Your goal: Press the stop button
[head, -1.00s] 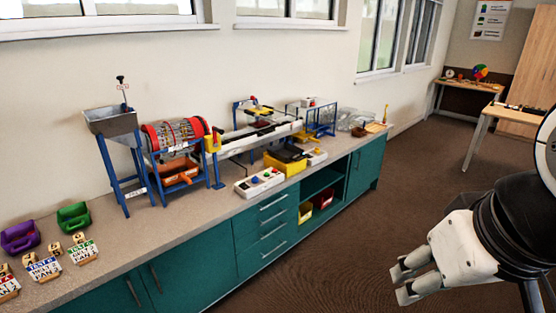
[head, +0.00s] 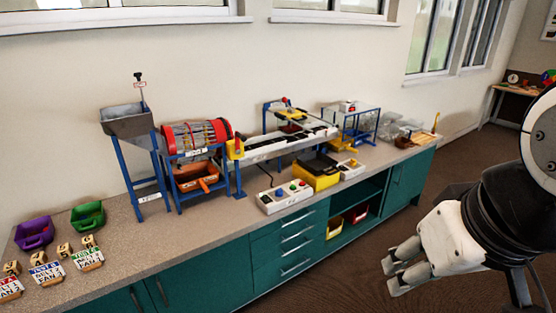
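A white control box (head: 284,197) with several small coloured buttons lies on the worktop near its front edge, below the conveyor. A round blue-green button (head: 279,193) shows on it, with reddish ones beside it. The labels are too small to read, so I cannot tell for sure which is the stop button. My gripper (head: 391,277) is at the lower right, out over the floor in front of the cabinets. Its two pale fingers are apart with nothing between them. It is well away from the control box and touches nothing.
The worktop (head: 215,218) carries a hopper (head: 127,121), a red-rimmed drum (head: 196,134), a conveyor (head: 290,142) and a yellow bin (head: 316,180). Purple (head: 34,233) and green (head: 88,215) bins stand left. The brown floor before the teal cabinets (head: 208,279) is clear.

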